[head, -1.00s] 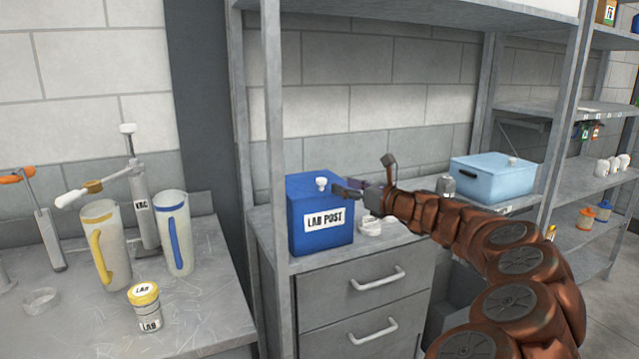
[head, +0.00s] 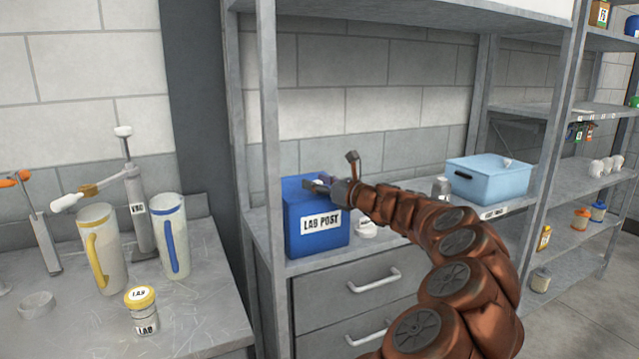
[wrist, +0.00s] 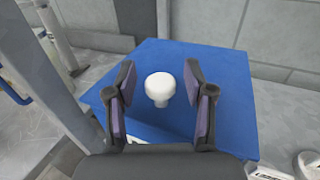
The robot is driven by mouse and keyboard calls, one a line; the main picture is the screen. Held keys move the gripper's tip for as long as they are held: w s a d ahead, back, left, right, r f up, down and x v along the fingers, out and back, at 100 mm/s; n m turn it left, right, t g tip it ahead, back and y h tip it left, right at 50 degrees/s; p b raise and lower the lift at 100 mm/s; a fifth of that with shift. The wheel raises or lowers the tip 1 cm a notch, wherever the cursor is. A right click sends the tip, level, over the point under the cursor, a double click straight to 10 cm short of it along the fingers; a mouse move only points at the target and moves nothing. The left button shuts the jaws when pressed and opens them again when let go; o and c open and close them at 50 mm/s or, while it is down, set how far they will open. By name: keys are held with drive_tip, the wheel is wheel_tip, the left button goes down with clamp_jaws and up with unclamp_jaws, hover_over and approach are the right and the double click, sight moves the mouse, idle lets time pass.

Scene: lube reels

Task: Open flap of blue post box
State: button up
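The blue post box (head: 316,236), labelled "LAB POST", stands on the grey bench top at the left end of the shelf unit. Its flat blue top shows in the wrist view (wrist: 228,75), with a white knob (wrist: 160,87) standing up from it. My gripper (wrist: 160,100) is over the top with its two fingers apart, one on each side of the knob. Gaps show between the knob and both fingers. In the head view my gripper (head: 312,186) reaches the box from the right and hides the knob. The flap looks closed.
A light blue bin (head: 488,184) stands further right on the bench. A round white item (head: 366,229) lies right of the box. A grey shelf post (head: 268,130) rises close to the box's left. Two jugs (head: 100,250) stand on the left bench.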

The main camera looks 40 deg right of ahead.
clamp_jaws()
idle(0.3)
